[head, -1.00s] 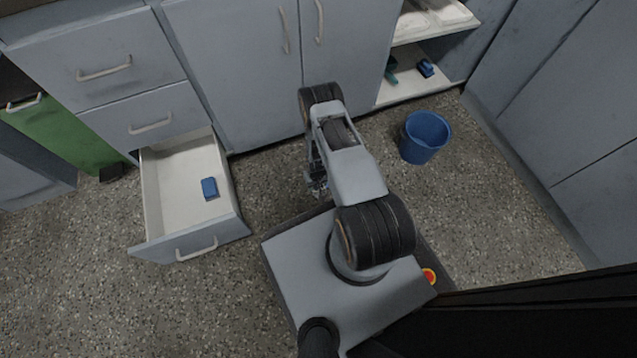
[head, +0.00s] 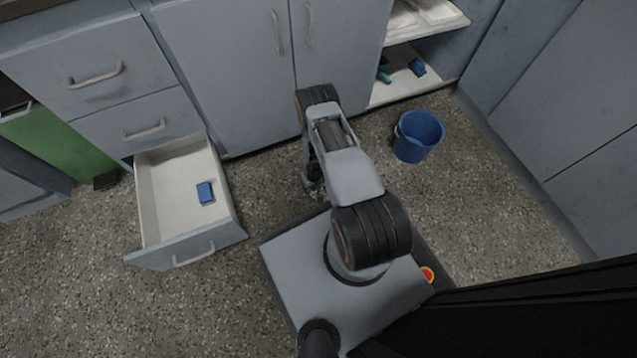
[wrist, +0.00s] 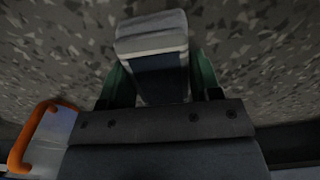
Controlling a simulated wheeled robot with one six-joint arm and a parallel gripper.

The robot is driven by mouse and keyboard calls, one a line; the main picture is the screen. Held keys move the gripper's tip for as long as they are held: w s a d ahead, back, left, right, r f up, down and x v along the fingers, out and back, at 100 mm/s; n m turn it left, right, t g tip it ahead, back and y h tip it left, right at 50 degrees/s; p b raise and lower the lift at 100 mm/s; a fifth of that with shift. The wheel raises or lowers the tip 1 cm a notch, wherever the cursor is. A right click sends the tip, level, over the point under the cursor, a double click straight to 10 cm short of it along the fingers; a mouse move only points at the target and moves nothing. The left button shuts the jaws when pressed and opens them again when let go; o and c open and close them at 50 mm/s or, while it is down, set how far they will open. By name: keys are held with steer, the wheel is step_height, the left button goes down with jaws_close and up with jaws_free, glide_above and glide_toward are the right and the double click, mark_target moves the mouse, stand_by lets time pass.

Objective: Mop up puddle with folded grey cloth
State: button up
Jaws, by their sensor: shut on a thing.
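My gripper (wrist: 160,78) is shut on the folded grey cloth (wrist: 153,38), a pale, layered block between its green fingers in the wrist view. Speckled floor fills the view behind the cloth. In the head view my gripper (head: 311,181) is low beside my base, mostly hidden under my arm, and the cloth cannot be made out there. I cannot make out the puddle in either view.
An open drawer (head: 160,235) at left holds a blue block (head: 205,192). A blue bucket (head: 418,136) stands on the floor at right. Cabinets (head: 225,75) line the back, with an open shelf (head: 405,90) at right. An orange-edged object (wrist: 35,135) shows at left in the wrist view.

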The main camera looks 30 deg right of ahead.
steer(key=shift+a, duration=0.5)
steer(key=shift+s+d+r, duration=0.1)
steer(key=shift+s+d, duration=0.05)
steer(key=shift+d, duration=1.6)
steer(key=shift+a, duration=1.7)
steer(key=shift+d, duration=1.7)
steer(key=shift+r+p, duration=2.6)
steer(key=shift+r, duration=0.75)
